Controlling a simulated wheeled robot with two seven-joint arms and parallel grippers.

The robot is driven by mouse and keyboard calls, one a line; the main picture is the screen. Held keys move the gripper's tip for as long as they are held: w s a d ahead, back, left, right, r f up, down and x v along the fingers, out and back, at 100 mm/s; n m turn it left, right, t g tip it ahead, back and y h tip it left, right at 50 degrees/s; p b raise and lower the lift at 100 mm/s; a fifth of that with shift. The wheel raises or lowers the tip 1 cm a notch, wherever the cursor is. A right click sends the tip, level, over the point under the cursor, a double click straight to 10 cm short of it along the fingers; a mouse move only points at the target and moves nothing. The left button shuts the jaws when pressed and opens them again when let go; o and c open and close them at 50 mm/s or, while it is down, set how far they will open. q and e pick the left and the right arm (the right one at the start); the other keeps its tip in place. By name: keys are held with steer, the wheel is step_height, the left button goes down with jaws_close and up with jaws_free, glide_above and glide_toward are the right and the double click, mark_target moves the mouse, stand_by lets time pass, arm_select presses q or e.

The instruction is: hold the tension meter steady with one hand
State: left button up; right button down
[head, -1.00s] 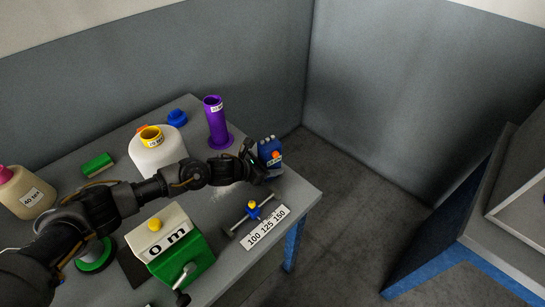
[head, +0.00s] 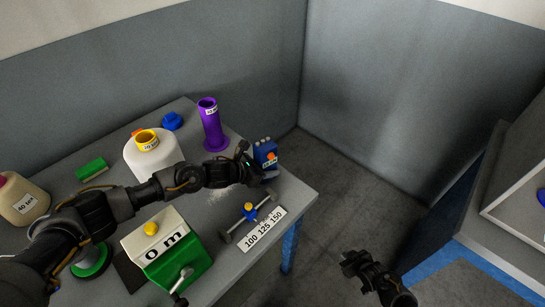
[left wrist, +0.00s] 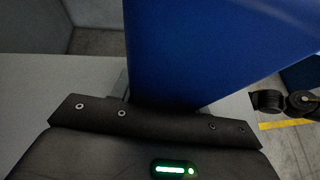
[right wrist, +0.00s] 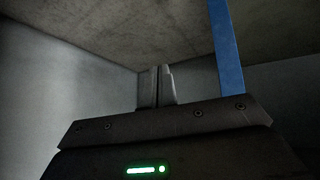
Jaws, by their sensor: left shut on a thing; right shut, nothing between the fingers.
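The tension meter is a small blue box (head: 266,152) with an orange knob and several small posts on top. It stands upright near the table's right edge in the head view. My left gripper (head: 254,167) is shut on it from the left; its blue side (left wrist: 200,50) fills much of the left wrist view and hides the fingertips. My right gripper (head: 350,262) is shut and empty, out over the floor right of the table. Its closed fingers (right wrist: 155,82) show in the right wrist view.
On the table (head: 262,200) are a purple tube (head: 212,128), a white yarn bobbin (head: 150,165), a green-and-white winder box (head: 168,248) and a blue-and-yellow clamp (head: 250,211) beside a "100 125 150" label (head: 264,231). A second bench (head: 480,225) stands at the right. Open floor lies between.

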steer(key=w+a+r+n+t+y, duration=0.3)
steer(key=w+a+r, duration=0.1)
steer(key=w+r, duration=0.85)
steer(key=n+g+y, duration=0.8)
steer(key=n+y, duration=0.4)
steer(key=n, duration=0.6)
glide_toward(271, 156)
steer(key=s+a+f, duration=0.1)
steer(key=s, duration=0.7)
steer(key=shift+s+f, duration=0.25)
steer(key=shift+w+a, duration=0.1)
steer(key=shift+w, duration=0.05)
steer(key=w+a, duration=0.4)
steer(key=w, duration=0.3)
steer(key=shift+a, duration=0.4)
steer(key=shift+w+a, duration=0.1)
steer(key=shift+w, duration=0.05)
steer(key=shift+w+a, duration=0.15)
steer(key=shift+w, duration=0.1)
